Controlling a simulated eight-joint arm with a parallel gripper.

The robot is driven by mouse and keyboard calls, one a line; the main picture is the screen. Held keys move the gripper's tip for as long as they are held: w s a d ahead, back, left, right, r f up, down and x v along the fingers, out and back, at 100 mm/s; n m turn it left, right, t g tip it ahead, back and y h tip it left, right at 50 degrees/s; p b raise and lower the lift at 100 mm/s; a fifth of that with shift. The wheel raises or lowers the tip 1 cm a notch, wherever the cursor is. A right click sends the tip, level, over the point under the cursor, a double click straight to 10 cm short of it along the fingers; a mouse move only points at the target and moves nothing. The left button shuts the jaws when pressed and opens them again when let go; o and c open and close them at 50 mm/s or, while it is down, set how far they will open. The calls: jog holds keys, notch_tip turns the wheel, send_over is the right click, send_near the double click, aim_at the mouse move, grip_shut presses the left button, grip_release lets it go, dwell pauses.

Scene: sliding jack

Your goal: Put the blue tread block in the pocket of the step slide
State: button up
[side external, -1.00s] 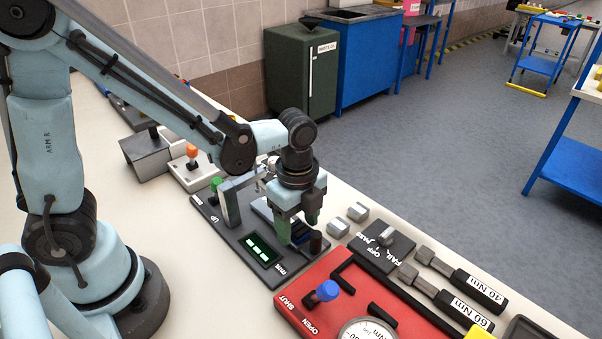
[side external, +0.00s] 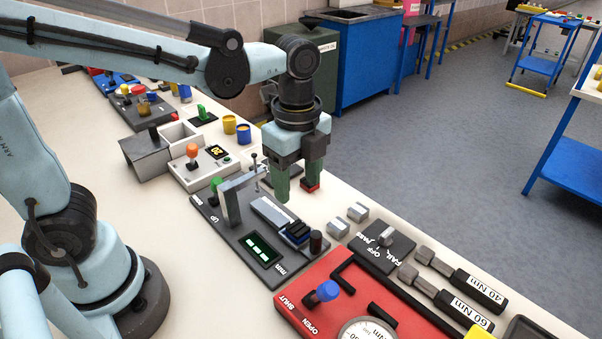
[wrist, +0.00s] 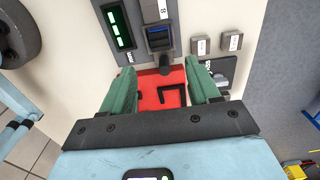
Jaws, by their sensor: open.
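The blue tread block (side external: 296,231) sits at the right end of the step slide (side external: 268,210), a pale bar on a dark base plate. In the wrist view the block (wrist: 158,38) shows inside a dark frame at the end of the slide; how deeply it is seated I cannot tell. My gripper (side external: 298,191) is open and empty, raised above and behind the slide, clear of the block. In the wrist view its green fingers (wrist: 160,75) stand wide apart with nothing between them.
A grey bracket (side external: 231,203) and a dark round post (side external: 316,241) stand on the base plate near the slide. Two small grey blocks (side external: 348,219) lie to the right. A red panel (side external: 350,290) with a blue knob lies in front.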

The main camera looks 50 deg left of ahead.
jog(key=s+a+n+t, duration=0.2)
jog(key=a+n+t, duration=0.5)
jog(key=n, duration=1.1)
jog(key=shift+s+a+r, duration=0.25)
jog(key=shift+a+r, duration=0.1)
jog(key=shift+a, duration=0.55)
